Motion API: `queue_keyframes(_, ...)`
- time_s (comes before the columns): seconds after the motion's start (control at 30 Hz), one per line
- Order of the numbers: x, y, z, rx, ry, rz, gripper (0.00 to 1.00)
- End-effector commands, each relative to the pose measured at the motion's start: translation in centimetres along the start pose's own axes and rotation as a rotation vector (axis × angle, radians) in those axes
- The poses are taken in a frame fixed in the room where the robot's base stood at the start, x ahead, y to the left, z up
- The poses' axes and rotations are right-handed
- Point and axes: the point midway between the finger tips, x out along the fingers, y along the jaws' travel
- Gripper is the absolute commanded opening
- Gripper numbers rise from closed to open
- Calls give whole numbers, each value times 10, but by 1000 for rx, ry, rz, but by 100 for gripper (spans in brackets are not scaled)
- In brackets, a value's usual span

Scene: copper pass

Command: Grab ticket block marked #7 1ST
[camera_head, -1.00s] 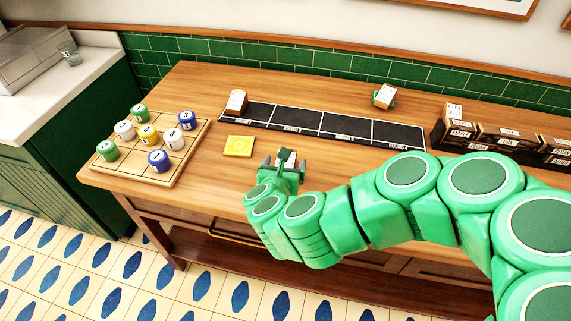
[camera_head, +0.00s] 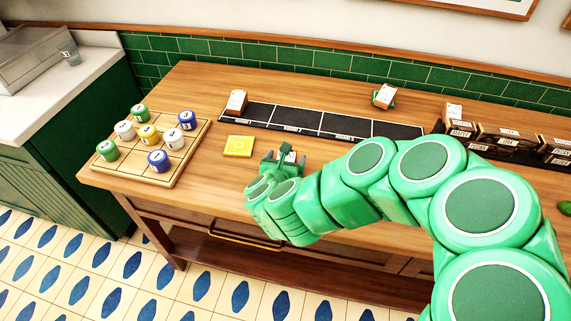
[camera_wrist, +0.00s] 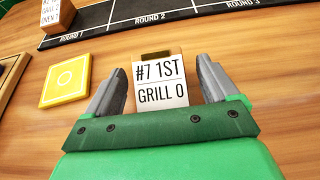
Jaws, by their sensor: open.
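The ticket block marked "#7 1ST GRILL 0" (camera_wrist: 160,84) stands on the wooden counter in the wrist view, its white label facing up toward the camera. My gripper (camera_wrist: 163,80) is open, with one grey finger to the left of the block and the other to its right. The right finger is close to the block's side; a gap shows on the left. In the head view my gripper (camera_head: 283,158) is at the counter's front part, and the block (camera_head: 290,157) shows only as a small pale patch, mostly hidden by the gripper.
A yellow square tile (camera_head: 239,146) lies left of my gripper. Behind is the black round strip (camera_head: 320,122), with another ticket block (camera_head: 236,102) at its left end. A board with colored pieces (camera_head: 187,160) is at left. Dark racks with blocks (camera_head: 497,140) stand at right.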

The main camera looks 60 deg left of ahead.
Motion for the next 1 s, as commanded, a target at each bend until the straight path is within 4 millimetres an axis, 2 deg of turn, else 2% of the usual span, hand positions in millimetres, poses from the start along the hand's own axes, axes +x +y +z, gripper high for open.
queue_keyframes(0.2, 16, 1, 0, -1, 1, 3, 87)
queue_keyframes(0.5, 17, 1, 0, 0, 1, 3, 86)
queue_keyframes(0.87, 18, 0, 0, 0, 1, 2, 31)
queue_keyframes(1.0, 18, 0, 0, 0, 1, 2, 28)
